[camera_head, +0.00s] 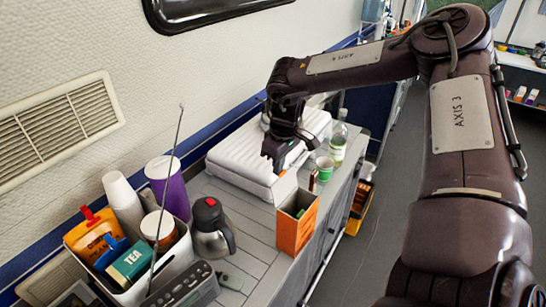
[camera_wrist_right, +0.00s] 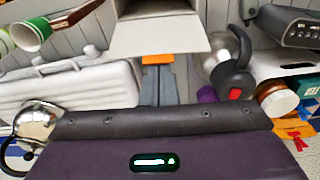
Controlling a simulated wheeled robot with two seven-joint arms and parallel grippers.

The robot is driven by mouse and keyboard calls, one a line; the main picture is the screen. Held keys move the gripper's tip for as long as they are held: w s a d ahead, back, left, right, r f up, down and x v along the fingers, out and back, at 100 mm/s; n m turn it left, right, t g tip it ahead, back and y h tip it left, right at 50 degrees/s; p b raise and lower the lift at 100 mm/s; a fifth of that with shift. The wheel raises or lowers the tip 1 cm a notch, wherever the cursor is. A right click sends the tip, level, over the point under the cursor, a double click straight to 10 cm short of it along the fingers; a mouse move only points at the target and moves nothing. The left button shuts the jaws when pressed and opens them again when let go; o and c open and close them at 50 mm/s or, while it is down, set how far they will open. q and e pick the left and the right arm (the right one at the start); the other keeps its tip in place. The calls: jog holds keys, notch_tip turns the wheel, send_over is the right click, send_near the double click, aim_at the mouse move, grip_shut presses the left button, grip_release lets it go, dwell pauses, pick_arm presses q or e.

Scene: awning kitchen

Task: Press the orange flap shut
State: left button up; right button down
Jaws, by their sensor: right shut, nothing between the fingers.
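The orange box (camera_head: 296,233) stands on the counter near its front edge, open at the top. Its flap (camera_head: 284,187) stands up and leans outward at the far side, its pale inner face showing. The flap is a wide pale panel (camera_wrist_right: 157,35) in the right wrist view, with a strip of orange (camera_wrist_right: 158,59) below it. My right gripper (camera_head: 274,168) is shut and empty, just beyond the flap and above the white case. Its fingers (camera_wrist_right: 158,72) point toward the flap; I cannot tell whether they touch. My left gripper is not in view.
The white ribbed case (camera_head: 240,152) lies behind the box. A green cup (camera_head: 324,168) and a bottle (camera_head: 338,145) stand to the right. A dark-lidded jug (camera_head: 211,228), a radio (camera_head: 185,290) and a filled bin (camera_head: 182,250) are left. Counter between jug and box is clear.

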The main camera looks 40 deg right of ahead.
jog(key=shift+w+f, duration=0.1)
jog(key=shift+w, duration=0.05)
jog(key=shift+s+t+b, duration=0.3)
jog(key=shift+s+t, duration=0.05)
jog(key=shift+t, duration=0.25)
